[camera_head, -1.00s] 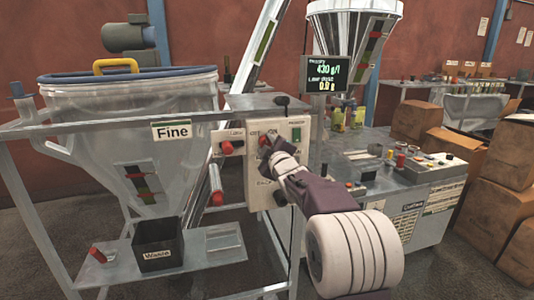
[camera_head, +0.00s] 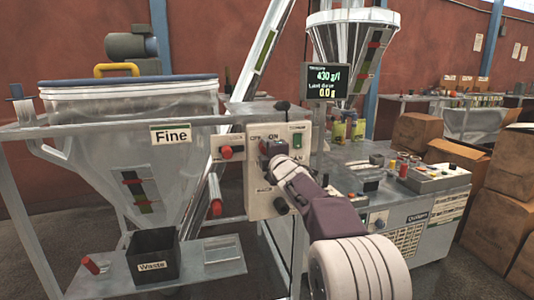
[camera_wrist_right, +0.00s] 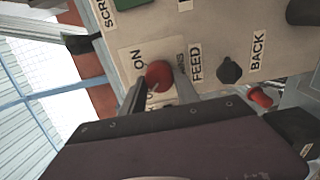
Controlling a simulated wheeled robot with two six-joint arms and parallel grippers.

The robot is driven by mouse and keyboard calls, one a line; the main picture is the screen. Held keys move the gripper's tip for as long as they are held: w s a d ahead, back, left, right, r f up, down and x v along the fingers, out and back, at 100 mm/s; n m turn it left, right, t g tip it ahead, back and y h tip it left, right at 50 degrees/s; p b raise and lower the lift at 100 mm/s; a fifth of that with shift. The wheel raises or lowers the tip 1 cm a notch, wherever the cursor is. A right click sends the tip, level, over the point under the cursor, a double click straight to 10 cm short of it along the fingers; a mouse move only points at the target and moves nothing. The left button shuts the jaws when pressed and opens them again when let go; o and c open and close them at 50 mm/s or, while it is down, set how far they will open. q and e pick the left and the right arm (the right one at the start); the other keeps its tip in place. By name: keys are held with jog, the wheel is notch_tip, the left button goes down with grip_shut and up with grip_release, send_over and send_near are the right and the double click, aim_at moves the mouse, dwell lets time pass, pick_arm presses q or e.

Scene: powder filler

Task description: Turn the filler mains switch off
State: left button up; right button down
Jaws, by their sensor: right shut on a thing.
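The filler's control panel (camera_head: 258,195) is a pale upright plate with OFF and ON labels near its top. The mains switch (camera_wrist_right: 158,76) shows as a red knob in the right wrist view, beside the ON label. My right gripper (camera_head: 273,158) reaches the upper part of the panel and covers most of the switch in the head view. In the right wrist view my right gripper (camera_wrist_right: 163,90) has its fingers on either side of the red knob and is shut on it. The knob's exact setting is hidden by the fingers. My left gripper is not in view.
A black knob (camera_wrist_right: 229,70) sits near the FEED and BACK labels. A red knob (camera_head: 226,152) is on a small box left of the panel. The Fine hopper (camera_head: 110,165) and Waste bin (camera_head: 153,257) stand left. A lit display (camera_head: 326,82) is above right.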

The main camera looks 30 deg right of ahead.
dwell(0.4)
jog(key=c, duration=0.9)
grip_release()
jog(key=v, duration=0.9)
jog(key=shift+a, duration=0.15)
